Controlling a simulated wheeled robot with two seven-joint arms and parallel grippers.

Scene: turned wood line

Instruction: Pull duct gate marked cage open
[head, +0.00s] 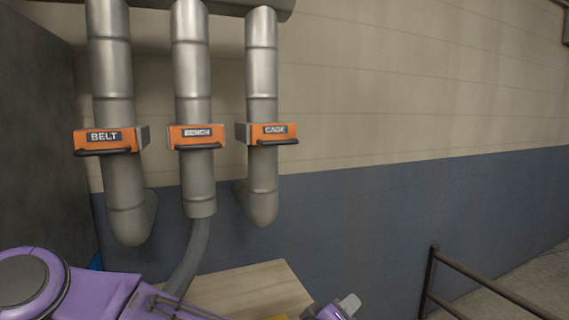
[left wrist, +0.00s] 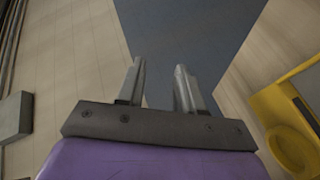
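The duct gate marked CAGE (head: 275,129) is an orange plate with a dark handle bar (head: 277,142) along its lower front. It sits across the rightmost of three grey vertical ducts on the wall. My left gripper (head: 348,304) shows at the bottom of the head view, well below and to the right of the gate, and touches nothing there. In the left wrist view the left gripper's two grey fingers (left wrist: 161,80) stand apart with nothing between them. My right gripper is in neither view.
Similar orange gates marked BELT (head: 104,138) and BENCH (head: 196,136) cross the other two ducts. A hose (head: 190,258) hangs from the middle duct. A wooden top (head: 250,287) lies below. A dark railing (head: 480,281) stands at the lower right. The wall right of the ducts is clear.

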